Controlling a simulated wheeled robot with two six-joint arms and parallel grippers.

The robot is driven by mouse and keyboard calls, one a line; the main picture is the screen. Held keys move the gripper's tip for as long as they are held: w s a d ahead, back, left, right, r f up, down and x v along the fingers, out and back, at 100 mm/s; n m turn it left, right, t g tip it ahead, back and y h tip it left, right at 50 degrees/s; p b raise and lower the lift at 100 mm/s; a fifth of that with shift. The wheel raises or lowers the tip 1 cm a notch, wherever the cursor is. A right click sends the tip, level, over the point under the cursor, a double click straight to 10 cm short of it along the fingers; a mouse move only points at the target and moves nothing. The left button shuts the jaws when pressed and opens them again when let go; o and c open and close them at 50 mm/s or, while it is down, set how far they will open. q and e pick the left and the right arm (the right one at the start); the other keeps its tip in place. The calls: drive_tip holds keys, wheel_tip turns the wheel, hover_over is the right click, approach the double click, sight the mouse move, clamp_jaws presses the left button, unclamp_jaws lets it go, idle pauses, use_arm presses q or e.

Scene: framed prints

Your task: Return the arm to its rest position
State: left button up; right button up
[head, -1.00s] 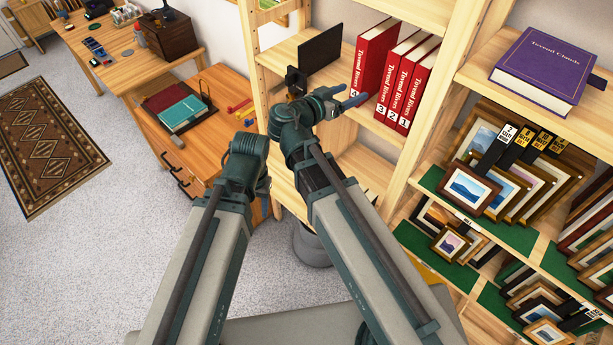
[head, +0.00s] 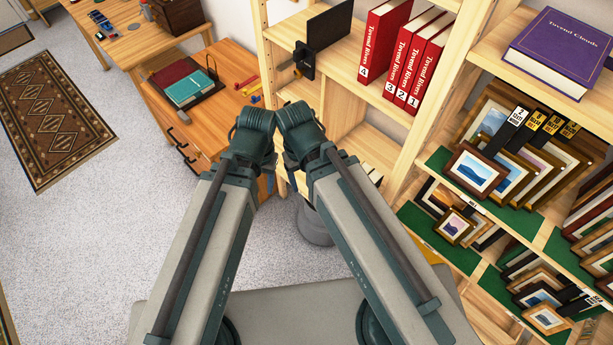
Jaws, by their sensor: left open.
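My left arm comes up from the lower left and bends at a dark green joint. My left gripper (head: 268,164) is mostly hidden below that joint, with only a small part showing, apart from the shelf and holding nothing that I can see. My right arm comes up from the lower right and is folded beside the left one, its bend close to the left bend.
The wooden shelf (head: 345,105) ahead holds red numbered books (head: 384,40) and a dark bookend-like plate (head: 328,25). A purple book (head: 560,48) and framed prints (head: 474,172) are at right. A desk with a teal book (head: 189,88) stands at left.

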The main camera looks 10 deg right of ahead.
drive_tip(key=shift+f, duration=0.15)
wheel_tip(320, 180, down, 13)
drive_tip(key=b, duration=1.3)
drive_tip(key=shift+r, duration=0.2)
